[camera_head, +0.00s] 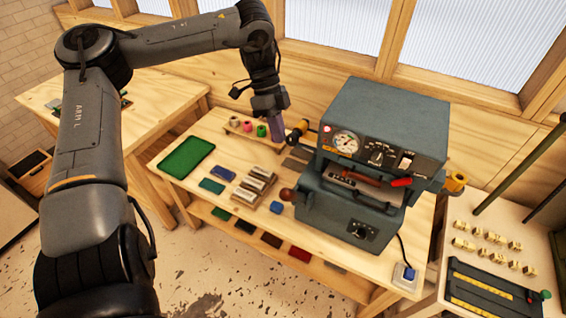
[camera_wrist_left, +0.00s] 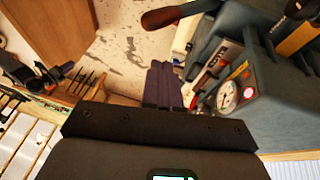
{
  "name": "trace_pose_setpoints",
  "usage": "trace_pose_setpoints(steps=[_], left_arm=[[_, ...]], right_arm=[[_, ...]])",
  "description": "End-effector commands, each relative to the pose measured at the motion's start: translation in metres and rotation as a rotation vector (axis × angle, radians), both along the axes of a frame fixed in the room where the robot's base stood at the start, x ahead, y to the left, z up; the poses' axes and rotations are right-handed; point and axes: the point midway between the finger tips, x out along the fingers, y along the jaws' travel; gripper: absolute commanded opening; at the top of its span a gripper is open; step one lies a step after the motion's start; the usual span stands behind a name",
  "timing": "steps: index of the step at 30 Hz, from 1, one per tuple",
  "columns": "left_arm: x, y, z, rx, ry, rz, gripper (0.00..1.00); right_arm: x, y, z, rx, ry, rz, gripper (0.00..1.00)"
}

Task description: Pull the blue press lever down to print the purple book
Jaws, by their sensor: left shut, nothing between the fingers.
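The blue-grey press (camera_head: 385,125) stands at the right of the wooden bench, with a round gauge, dials and an open slot in front. A brown-knobbed handle (camera_head: 287,194) sticks out low on its left side. A brown handle (camera_wrist_left: 178,15) also shows at the top of the wrist view, beside the press (camera_wrist_left: 255,95). I cannot tell which part is the lever to pull. No clearly purple book can be made out. My left gripper (camera_head: 277,140) is shut and empty, pointing down above the bench just left of the press. Its closed fingers (camera_wrist_left: 163,72) touch nothing visible.
Foil rolls (camera_head: 247,127) stand on a rack behind. A green mat (camera_head: 186,157), small blocks (camera_head: 211,186) and a type rack (camera_head: 254,186) lie left. A side table (camera_head: 500,272) holds type pieces at right.

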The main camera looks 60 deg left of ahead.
Motion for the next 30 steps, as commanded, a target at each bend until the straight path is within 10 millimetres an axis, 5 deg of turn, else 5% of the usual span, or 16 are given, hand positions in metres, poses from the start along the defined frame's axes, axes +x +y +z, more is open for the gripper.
trace_pose_setpoints(steps=[8, 19, 30], left_arm=[[0.002, -0.012, -0.028, -0.004, 0.003, -0.002, 0.00], [0.005, -0.038, -0.091, -0.002, 0.006, 0.000, 0.00], [-0.006, -0.053, -0.121, -0.003, 0.002, 0.000, 0.00]], right_arm=[[0.000, -0.001, 0.004, -0.003, 0.000, 0.002, 0.43], [0.000, 0.000, 0.012, 0.000, 0.000, -0.001, 0.43], [0.000, 0.002, 0.025, 0.007, 0.000, -0.004, 0.43]])
